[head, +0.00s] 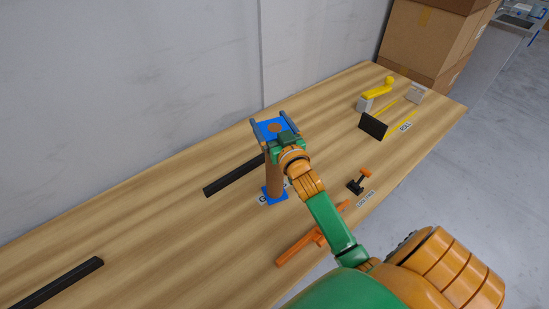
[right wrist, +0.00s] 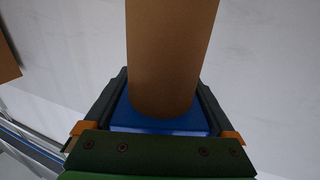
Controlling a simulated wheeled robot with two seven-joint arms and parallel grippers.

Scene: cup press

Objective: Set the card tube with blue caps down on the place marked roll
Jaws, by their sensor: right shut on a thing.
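The card tube (head: 274,180) is brown and upright, with blue square caps at its top and bottom. My right gripper (head: 274,129) is shut on its top blue cap; the right wrist view shows this cap (right wrist: 160,122) between the fingers and the brown tube (right wrist: 172,55) running out from it. The lower cap (head: 274,195) partly covers a table label; I cannot tell whether it touches the table. The place marked by the ROLL label (head: 405,127) is at the far right of the table, with yellow lines beside it. My left gripper is not in view.
A black plate (head: 373,126) and grey blocks with a yellow arm (head: 378,93) stand around the roll place. An orange-and-black piece (head: 358,183) and an orange tool (head: 300,246) lie near the front edge. Black bars (head: 58,282) lie left. Boxes (head: 425,40) stand behind.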

